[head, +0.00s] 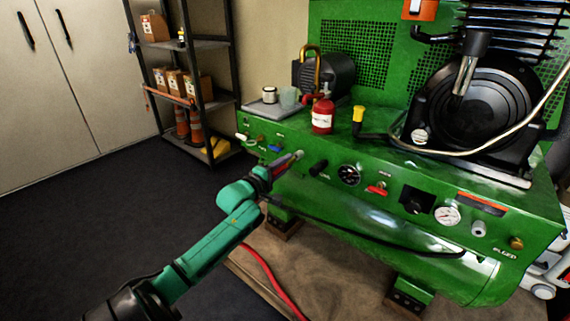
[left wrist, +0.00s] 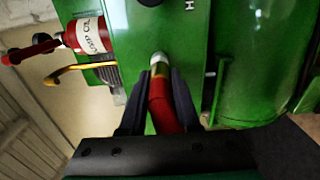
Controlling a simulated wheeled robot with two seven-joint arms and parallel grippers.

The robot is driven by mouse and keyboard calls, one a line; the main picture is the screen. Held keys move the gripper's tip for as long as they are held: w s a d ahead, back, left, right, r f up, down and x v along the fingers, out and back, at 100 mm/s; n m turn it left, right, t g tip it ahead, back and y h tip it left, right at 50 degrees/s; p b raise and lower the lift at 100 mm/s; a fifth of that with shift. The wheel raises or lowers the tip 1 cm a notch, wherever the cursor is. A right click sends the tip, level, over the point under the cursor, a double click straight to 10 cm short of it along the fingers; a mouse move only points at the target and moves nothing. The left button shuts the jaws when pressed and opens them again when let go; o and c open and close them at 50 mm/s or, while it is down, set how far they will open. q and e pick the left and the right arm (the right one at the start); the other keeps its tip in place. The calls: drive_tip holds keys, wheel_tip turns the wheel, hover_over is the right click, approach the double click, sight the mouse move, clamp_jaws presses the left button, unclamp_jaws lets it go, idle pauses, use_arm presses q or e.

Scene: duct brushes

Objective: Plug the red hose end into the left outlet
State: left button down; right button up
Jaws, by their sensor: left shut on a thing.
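My left gripper (head: 287,162) is shut on the red hose end (left wrist: 158,100), close to the front panel of the green compressor (head: 385,190). In the left wrist view, the red hose lies between both dark fingers (left wrist: 158,102), with a brass collar ahead of them. A pale grey fitting (head: 299,154), apparently the left outlet, is right at the hose tip; it also shows in the left wrist view (left wrist: 160,57). The two look lined up, but I cannot tell whether they are joined. A similar grey fitting (head: 479,228) sits far right on the panel. My right gripper is not in view.
A black knob (head: 318,167) sits just right of the tip, and a blue lever (head: 275,148) to its left. A red oil bottle (head: 322,117) and a yellow-capped item (head: 358,115) stand on top. A red hose (head: 268,272) trails below. Open floor lies left.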

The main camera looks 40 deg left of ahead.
use_arm(q)
drive_tip(key=shift+r+p, duration=0.1)
drive_tip(key=shift+p, duration=0.45)
drive_tip(key=shift+w+b, duration=0.3)
drive_tip(key=shift+w, duration=0.45)
idle(0.4)
drive_tip(key=c, duration=0.5)
unclamp_jaws()
drive_tip(key=shift+c, duration=0.2)
drive_tip(key=shift+s, duration=0.15)
